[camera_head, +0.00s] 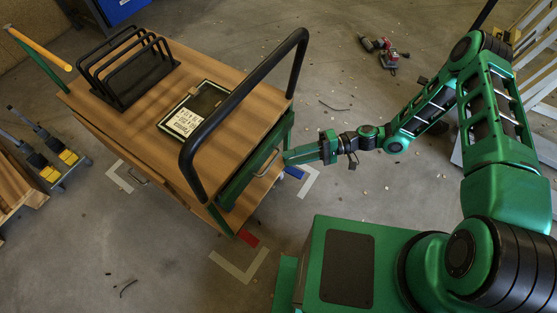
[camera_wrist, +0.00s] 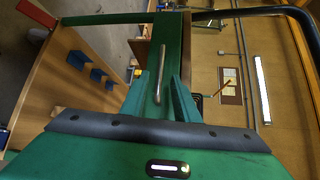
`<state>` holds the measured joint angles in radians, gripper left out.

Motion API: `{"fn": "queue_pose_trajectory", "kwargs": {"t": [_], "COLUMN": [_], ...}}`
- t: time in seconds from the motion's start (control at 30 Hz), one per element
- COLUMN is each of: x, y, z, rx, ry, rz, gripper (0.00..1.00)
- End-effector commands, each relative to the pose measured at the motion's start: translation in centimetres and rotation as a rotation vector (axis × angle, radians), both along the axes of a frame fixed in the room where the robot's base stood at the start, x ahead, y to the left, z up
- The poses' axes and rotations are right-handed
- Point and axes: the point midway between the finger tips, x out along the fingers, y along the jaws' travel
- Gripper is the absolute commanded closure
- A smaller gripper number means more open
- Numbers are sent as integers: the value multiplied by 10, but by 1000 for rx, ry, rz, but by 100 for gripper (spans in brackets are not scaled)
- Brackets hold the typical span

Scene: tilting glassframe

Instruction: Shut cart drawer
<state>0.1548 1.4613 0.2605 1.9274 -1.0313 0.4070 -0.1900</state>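The cart (camera_head: 225,75) has a wooden top and a black push handle (camera_head: 245,95) at its right end. A green drawer front (camera_head: 240,180) is below the top at that end, with a metal bar handle (camera_head: 268,162). How far the drawer stands out is hard to tell. The green front also shows in the wrist view (camera_wrist: 172,50), with the bar handle (camera_wrist: 160,70) upright. My gripper (camera_head: 287,158) faces the front beside the bar. In the wrist view, its fingers (camera_wrist: 161,85) are apart, with the bar in the gap between them; contact cannot be told.
A black rack (camera_head: 133,70) and a framed panel (camera_head: 193,108) lie on the cart top. A drill (camera_head: 385,50) lies on the floor at the back. Blue and red blocks (camera_head: 248,239) and pale corner marks (camera_head: 240,268) are around the cart. Floor to the left front is fairly clear.

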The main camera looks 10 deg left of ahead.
Motion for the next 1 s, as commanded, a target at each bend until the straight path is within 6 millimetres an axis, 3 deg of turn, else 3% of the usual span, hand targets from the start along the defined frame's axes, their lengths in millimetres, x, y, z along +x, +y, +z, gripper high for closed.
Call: {"fn": "queue_pose_trajectory", "kwargs": {"t": [0.3, 0.73, 0.87, 1.0], "x": [-18, -21, -21, -21], "y": [41, 49, 49, 49], "z": [-7, -8, -8, -8], "rx": [-1, -1, -1, -1], "ry": [0, 0, 1, 1], "rz": [2, 0, 0, 0], "gripper": [72, 72, 100, 100]}}
